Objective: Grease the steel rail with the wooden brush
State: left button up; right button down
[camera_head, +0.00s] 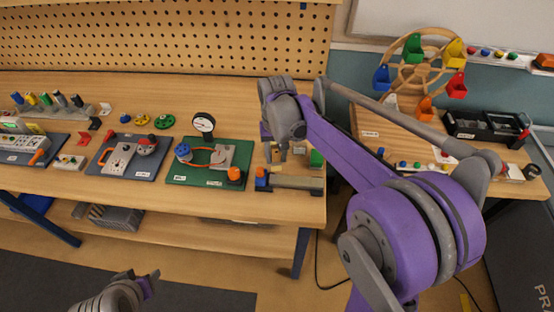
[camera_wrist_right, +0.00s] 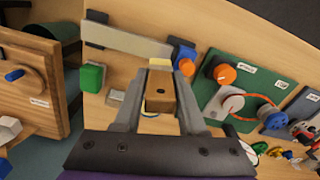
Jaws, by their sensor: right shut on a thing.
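The steel rail (camera_head: 297,182) is a flat grey bar near the front right edge of the workbench, with a blue-and-orange piece at its left end. It also shows in the wrist view (camera_wrist_right: 130,41), above the gripper. My right gripper (camera_head: 283,152) points down just behind the rail. In the wrist view the right gripper (camera_wrist_right: 160,98) is shut on the wooden brush (camera_wrist_right: 160,88), a brown block with a dark hole and a pale end towards the rail. I cannot tell whether brush and rail touch. My left gripper (camera_head: 147,284) is low at the left, away from the bench; its opening is unclear.
A green block (camera_head: 316,158) stands right behind the rail. A blue-grey board (camera_head: 125,154) is further left. A side table at right holds a wooden wheel (camera_head: 421,62) with coloured cups.

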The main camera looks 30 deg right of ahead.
jog(key=shift+r+p, duration=0.45)
jog(key=shift+r, duration=1)
pick_arm(q)
jog(key=shift+w+r, duration=0.2)
jog(key=shift+r, duration=0.7)
